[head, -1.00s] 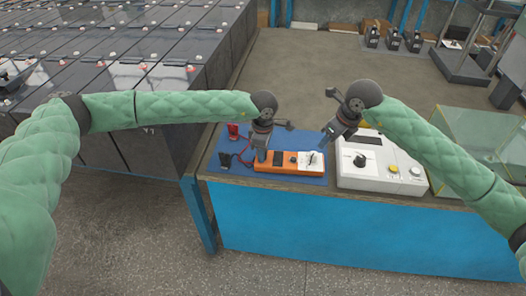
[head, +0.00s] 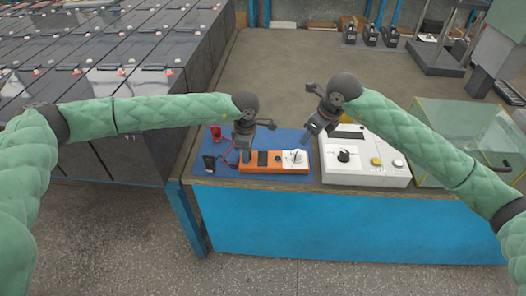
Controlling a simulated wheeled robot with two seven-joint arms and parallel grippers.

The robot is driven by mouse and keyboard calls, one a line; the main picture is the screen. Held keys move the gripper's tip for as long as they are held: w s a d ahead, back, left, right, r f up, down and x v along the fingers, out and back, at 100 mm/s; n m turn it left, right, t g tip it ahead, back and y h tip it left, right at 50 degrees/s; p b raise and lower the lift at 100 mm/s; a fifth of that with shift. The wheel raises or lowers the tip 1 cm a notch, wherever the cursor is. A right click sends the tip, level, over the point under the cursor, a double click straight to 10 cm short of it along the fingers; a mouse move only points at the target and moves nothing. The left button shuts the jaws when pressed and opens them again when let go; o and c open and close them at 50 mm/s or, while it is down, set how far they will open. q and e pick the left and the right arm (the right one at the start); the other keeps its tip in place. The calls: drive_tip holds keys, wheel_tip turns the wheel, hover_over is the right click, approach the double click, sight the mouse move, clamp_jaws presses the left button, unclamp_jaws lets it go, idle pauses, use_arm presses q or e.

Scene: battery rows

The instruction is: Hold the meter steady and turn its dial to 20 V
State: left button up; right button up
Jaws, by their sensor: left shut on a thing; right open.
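The orange meter (head: 266,169) lies on a blue mat (head: 211,181) at the front edge of the bench. It has a dark screen and a white dial face (head: 294,160) with a knob at its right end. The setting is too small to read. My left gripper (head: 247,157) points down at the meter's left end and is shut on it, hiding that part. My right gripper (head: 307,143) is open and empty, above and slightly right of the dial, apart from it.
A white box with a black knob (head: 343,156) stands just right of the mat. A clear yellowish case (head: 455,140) is further right. Red (head: 216,133) and black (head: 210,163) clips lie left of the meter. Battery rows (head: 130,75) fill the left.

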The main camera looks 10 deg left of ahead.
sight(298, 151)
drive_tip(key=w+a+r, duration=0.3)
drive_tip(key=a+r, duration=0.3)
drive_tip(key=d+f+h, duration=0.1)
drive_tip(key=f, duration=0.4)
drive_tip(key=d+f+g+h, duration=0.1)
drive_tip(key=f, duration=0.5)
drive_tip(key=s+f+g+h, duration=0.1)
drive_tip(key=f, duration=0.5)
drive_tip(key=shift+d, duration=0.4)
drive_tip(key=c, duration=1)
